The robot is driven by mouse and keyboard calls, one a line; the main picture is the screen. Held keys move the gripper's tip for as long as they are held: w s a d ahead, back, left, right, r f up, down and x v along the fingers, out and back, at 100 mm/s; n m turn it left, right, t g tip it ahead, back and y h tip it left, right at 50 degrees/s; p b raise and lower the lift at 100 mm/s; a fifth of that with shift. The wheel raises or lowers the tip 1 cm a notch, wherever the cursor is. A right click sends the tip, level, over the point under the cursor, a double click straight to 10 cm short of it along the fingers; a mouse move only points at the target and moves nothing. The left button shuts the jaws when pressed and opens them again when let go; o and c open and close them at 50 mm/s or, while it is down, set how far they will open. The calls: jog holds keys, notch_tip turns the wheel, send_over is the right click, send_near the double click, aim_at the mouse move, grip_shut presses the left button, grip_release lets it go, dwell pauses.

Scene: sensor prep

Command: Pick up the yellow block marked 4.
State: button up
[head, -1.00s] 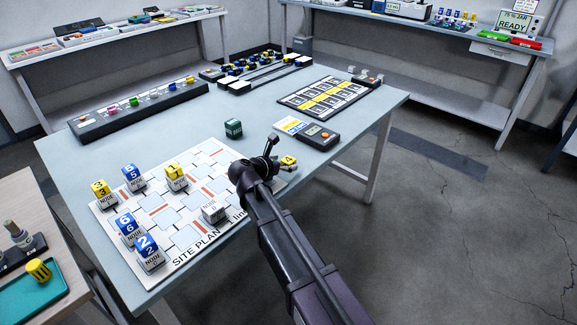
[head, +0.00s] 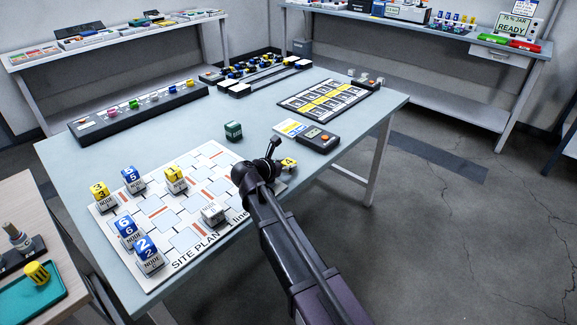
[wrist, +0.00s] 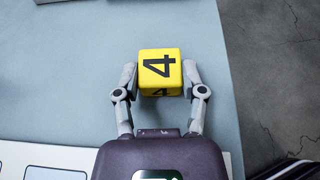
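The yellow block marked 4 (wrist: 160,64) sits between the two fingers of my gripper (wrist: 160,77) in the wrist view. A black 4 shows on its top and another on its near side. One finger stands close along each side of the block. I cannot tell whether the fingers press on it or leave a thin gap. In the head view the block (head: 289,163) shows partly behind my gripper (head: 276,147), by the table's right edge. Whether it rests on the table (head: 215,105) is hard to tell.
The site plan board (head: 163,217) with several numbered blocks lies left of my gripper. A dark green block (head: 233,130) and a handheld device (head: 318,139) stand beyond it. The table's right edge is close to my arm, with open floor past it.

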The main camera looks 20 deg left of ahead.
aim_at(286, 163)
jog(key=shift+r, duration=0.15)
dwell(0.3)
notch_tip(286, 163, up, 3)
jog(key=p, duration=0.3)
jog(key=s+d+r+p, duration=0.1)
jog(key=s, duration=0.7)
jog(key=s+d+p, duration=0.1)
jog(key=s+d, duration=0.1)
jog(key=s, duration=0.5)
jog(key=shift+s+d+r, duration=0.25)
jog(key=shift+s+r, duration=0.1)
